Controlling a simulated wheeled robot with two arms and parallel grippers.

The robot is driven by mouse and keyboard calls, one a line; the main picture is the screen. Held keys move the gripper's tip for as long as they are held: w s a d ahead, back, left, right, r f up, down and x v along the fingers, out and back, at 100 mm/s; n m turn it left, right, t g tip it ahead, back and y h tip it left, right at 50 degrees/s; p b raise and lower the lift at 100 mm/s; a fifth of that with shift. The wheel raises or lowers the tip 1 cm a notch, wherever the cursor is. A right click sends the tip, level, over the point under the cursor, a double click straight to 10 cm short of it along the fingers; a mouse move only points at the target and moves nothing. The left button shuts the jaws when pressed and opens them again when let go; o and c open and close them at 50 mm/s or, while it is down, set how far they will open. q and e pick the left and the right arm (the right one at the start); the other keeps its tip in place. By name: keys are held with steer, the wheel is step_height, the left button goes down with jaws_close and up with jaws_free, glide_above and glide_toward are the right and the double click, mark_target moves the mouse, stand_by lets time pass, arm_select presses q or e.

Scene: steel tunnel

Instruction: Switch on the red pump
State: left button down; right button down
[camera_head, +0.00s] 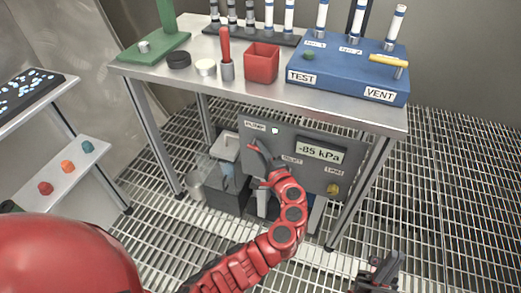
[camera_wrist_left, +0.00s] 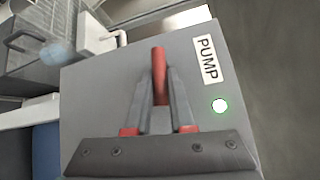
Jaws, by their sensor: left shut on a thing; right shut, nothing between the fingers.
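The grey pump panel (camera_head: 318,133) stands under the steel bench, and its PUMP label also shows in the left wrist view (camera_wrist_left: 208,60). A green lamp (camera_head: 275,131) glows beside the label; it is bright in the left wrist view (camera_wrist_left: 220,106). My left gripper (camera_head: 260,150) is at the panel's upper left. In the left wrist view its fingers are shut on a red switch lever (camera_wrist_left: 159,58). The display (camera_head: 320,150) reads -85 kPa. My right gripper (camera_head: 380,268) is shut and empty at the lower right, away from the panel.
The steel bench (camera_head: 200,74) above the panel bears a blue TEST/VENT block (camera_head: 345,75), a red cup (camera_head: 262,62) and racked tubes. A yellow knob (camera_head: 333,189) is at the panel's lower right. A side shelf (camera_head: 62,176) with coloured knobs stands left. Grating floor is clear at right.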

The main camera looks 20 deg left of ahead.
arm_select(q)
steer(key=shift+r+n+g+h+p, duration=0.3)
steer(key=shift+r+n+p, duration=0.1)
steer(key=shift+p, duration=0.6)
steer(key=shift+f, duration=0.3)
steer(key=c, duration=0.8)
jaws_free()
steer(key=p+v, duration=0.2)
steer(key=v, duration=1.5)
steer(key=shift+s+r, duration=0.2)
steer(key=shift+s, duration=0.05)
